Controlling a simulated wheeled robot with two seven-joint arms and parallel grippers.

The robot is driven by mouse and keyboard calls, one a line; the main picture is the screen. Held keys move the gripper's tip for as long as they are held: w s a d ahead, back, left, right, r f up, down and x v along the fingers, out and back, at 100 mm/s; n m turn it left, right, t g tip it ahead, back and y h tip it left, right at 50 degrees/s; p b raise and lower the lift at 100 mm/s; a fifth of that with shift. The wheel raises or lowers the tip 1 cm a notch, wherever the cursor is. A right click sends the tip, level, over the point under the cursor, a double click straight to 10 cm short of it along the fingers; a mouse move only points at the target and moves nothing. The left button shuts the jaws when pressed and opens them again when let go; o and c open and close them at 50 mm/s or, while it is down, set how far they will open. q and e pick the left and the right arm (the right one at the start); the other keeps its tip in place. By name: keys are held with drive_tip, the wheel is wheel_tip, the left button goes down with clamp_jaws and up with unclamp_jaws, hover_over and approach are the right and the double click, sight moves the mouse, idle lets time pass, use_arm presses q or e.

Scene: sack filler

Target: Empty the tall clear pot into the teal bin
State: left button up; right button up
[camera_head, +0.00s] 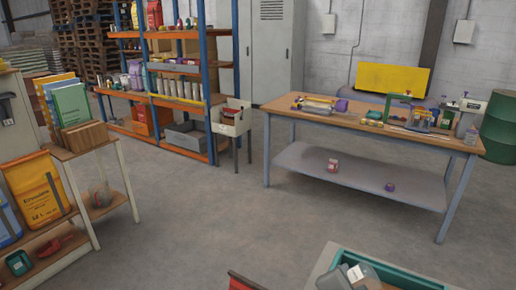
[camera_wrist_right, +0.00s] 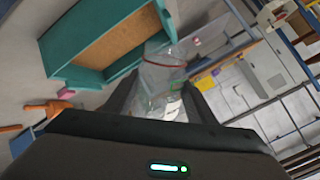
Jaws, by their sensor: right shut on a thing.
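The teal bin (camera_wrist_right: 72,52) is at the upper left of the right wrist view, with a flat brown-orange area inside. Its teal rim also shows at the bottom of the head view (camera_head: 408,276). My right gripper (camera_wrist_right: 162,103) is shut on the clear pot (camera_wrist_right: 160,76), whose see-through wall and thin red line show beyond the dark fingers. The pot overlaps the bin's near corner in that view; I cannot tell its height above it. Something white and greenish shows through the pot low between the fingers; what it holds is unclear. My left gripper is not in view.
A workbench (camera_head: 330,120) with tools and a lower shelf stands ahead right. A blue-orange rack (camera_head: 215,90) stands behind. A shelf with yellow sacks (camera_head: 35,190) is at left. An orange object (camera_wrist_right: 48,108) lies near the bin. The middle floor is clear.

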wheel_tip(320, 180, down, 8)
drive_tip(key=s, duration=0.2)
drive_tip(key=shift+f, duration=0.15)
idle(0.4)
drive_tip(key=shift+s, duration=0.1)
